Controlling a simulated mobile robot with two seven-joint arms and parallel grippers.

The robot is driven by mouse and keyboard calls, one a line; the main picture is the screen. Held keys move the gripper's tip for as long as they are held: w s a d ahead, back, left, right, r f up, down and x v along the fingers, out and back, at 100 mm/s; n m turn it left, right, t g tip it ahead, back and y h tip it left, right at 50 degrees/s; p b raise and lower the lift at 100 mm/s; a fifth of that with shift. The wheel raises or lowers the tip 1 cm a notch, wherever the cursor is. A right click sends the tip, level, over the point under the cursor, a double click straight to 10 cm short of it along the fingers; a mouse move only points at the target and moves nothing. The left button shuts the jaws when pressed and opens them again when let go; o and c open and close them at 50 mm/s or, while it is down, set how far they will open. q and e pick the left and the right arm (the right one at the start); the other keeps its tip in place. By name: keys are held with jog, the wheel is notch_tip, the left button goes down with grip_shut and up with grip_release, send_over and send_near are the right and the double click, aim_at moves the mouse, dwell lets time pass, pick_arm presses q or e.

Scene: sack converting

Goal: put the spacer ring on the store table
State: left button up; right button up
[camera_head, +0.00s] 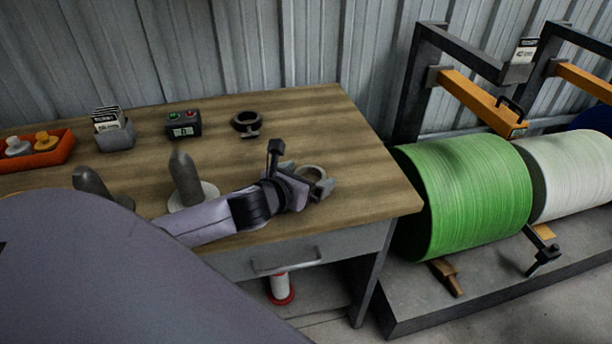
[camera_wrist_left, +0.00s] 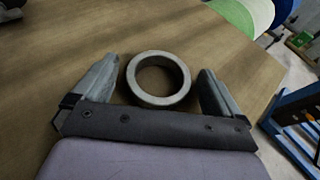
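A light grey spacer ring (camera_head: 313,171) lies flat on the wooden table (camera_head: 310,115), towards its right part. It also shows in the left wrist view (camera_wrist_left: 137,91), where its hole shows bare wood. My left gripper (camera_head: 307,180) is low over the table at the ring. In the left wrist view my left gripper (camera_wrist_left: 158,72) is open, with one finger on each side of the ring and a small gap on both sides. I cannot tell which table is the store table. My right gripper is not in view.
A dark ring-shaped part (camera_head: 246,123), a button box (camera_head: 183,124), a card holder (camera_head: 115,134) and an orange tray (camera_head: 40,150) stand at the back. Dark rounded posts (camera_head: 185,178) stand near my arm. A green roll (camera_head: 465,195) on a rack stands right of the table.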

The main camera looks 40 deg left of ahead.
pick_arm(q)
jog(key=shift+r, duration=0.1)
jog(key=shift+s+r, duration=0.1)
jog(key=shift+r, duration=0.05)
jog(key=p+v, duration=0.1)
jog(key=v, duration=0.9)
jog(key=shift+v, duration=0.9)
jog(key=shift+s, duration=0.1)
